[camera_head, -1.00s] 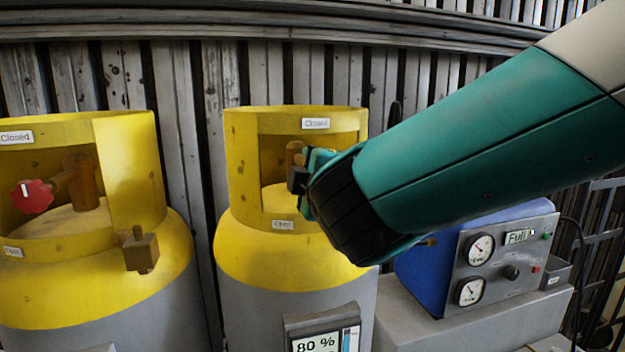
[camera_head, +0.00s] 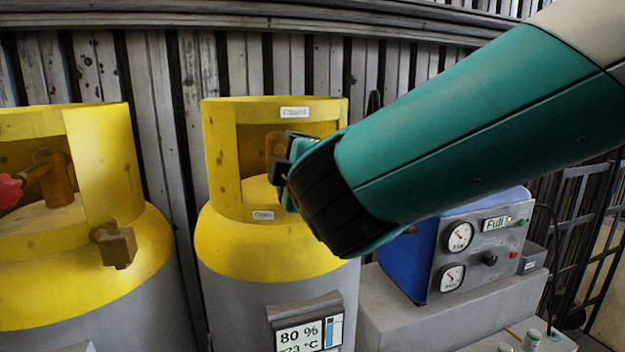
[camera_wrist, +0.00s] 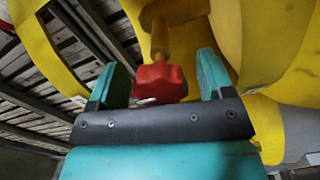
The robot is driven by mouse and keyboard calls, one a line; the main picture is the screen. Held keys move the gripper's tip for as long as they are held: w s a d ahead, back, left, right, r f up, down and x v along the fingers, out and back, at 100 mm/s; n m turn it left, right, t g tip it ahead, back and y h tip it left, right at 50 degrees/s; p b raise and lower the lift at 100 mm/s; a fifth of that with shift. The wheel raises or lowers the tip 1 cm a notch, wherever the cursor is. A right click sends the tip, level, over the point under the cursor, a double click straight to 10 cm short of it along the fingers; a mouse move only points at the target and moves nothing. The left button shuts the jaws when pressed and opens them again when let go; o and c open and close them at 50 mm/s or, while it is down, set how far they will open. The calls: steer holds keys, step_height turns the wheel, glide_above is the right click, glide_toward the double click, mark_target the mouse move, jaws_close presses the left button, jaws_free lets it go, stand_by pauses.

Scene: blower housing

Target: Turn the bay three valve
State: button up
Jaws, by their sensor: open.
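A yellow and grey gas cylinder (camera_head: 275,255) stands in the middle of the head view, with a yellow collar around its valve. "Closed" and "Open" labels sit at the top and bottom of the collar opening. My gripper (camera_head: 287,170) is at this opening and hides most of the valve there. In the wrist view the valve's red knob (camera_wrist: 159,82) lies between the two teal fingers of my open gripper (camera_wrist: 160,82), with a gap on each side. A white mark shows at the knob's lower edge. Which bay this cylinder belongs to cannot be told.
A second yellow cylinder (camera_head: 85,250) with its own red knob (camera_head: 9,190) stands at the left. A blue machine with gauges (camera_head: 460,255) sits on a grey ledge at the right. A display reading 80 % (camera_head: 305,330) is on the middle cylinder.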

steer(key=b+v, duration=0.5)
steer(key=v, duration=1.1)
steer(key=shift+s, duration=0.2)
steer(key=shift+d, duration=0.1)
steer(key=w+d+f+m+g+h, duration=0.1)
steer(key=d+f+m+g, duration=0.3)
steer(key=f, duration=0.3)
steer(key=d+f+m+g+h, duration=0.2)
steer(key=d+f+m+g, duration=0.15)
steer(key=f, duration=0.35)
steer(key=s+d+f+m+g+y, duration=0.2)
steer(key=s+d+f+m+g, duration=0.1)
steer(key=s+g, duration=0.7)
steer(key=s+f+m, duration=0.1)
steer(key=s+f, duration=0.1)
steer(key=s, duration=0.1)
steer(key=shift+f, duration=0.15)
